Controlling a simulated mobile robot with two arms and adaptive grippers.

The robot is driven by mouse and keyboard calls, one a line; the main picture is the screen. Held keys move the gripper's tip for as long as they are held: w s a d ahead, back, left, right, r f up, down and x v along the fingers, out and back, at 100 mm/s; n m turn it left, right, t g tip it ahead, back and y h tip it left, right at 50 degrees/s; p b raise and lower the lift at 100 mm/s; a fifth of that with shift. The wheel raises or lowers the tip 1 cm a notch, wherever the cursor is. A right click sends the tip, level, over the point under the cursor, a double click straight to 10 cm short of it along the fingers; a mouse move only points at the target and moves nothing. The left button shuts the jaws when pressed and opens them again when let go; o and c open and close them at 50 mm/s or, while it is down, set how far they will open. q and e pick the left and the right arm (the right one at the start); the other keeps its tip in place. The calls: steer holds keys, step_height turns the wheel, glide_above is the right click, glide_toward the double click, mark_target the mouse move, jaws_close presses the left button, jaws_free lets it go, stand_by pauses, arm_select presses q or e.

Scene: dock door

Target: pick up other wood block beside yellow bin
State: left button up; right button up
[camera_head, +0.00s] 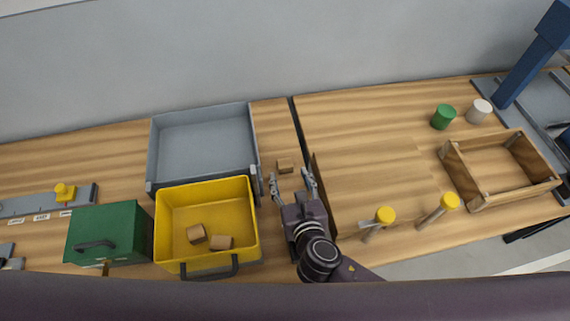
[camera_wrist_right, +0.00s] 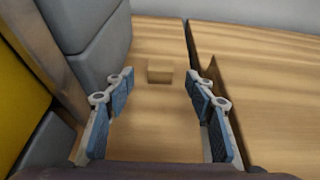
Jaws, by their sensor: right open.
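A small wood block (camera_head: 285,165) lies on the table to the right of the yellow bin (camera_head: 170,222) and close to the right side of the grey bin. My right gripper (camera_head: 292,184) is open and points at this block, which sits just beyond the fingertips. In the right wrist view the block (camera_wrist_right: 160,74) shows centred between the open fingers (camera_wrist_right: 157,88), apart from both. Two other wood blocks (camera_head: 196,234) (camera_head: 221,242) lie inside the yellow bin. My left gripper is not seen.
A grey bin (camera_head: 251,140) stands behind the yellow bin, and a green box (camera_head: 122,233) stands left of it. A thin upright board (camera_head: 321,195) is right of my gripper. Yellow-topped pegs (camera_head: 385,215) and a wooden crate (camera_head: 482,202) are further right.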

mark_target(286, 166)
steer(key=shift+w+a+f, duration=0.1)
steer(key=shift+w+f, duration=0.05)
steer(key=shift+w, duration=0.25)
steer(key=x, duration=0.5)
steer(key=shift+w+f, duration=0.25)
steer(key=shift+w, duration=0.1)
steer(key=shift+s, duration=0.1)
steer(key=shift+c, duration=0.6)
steer(key=c, duration=0.9)
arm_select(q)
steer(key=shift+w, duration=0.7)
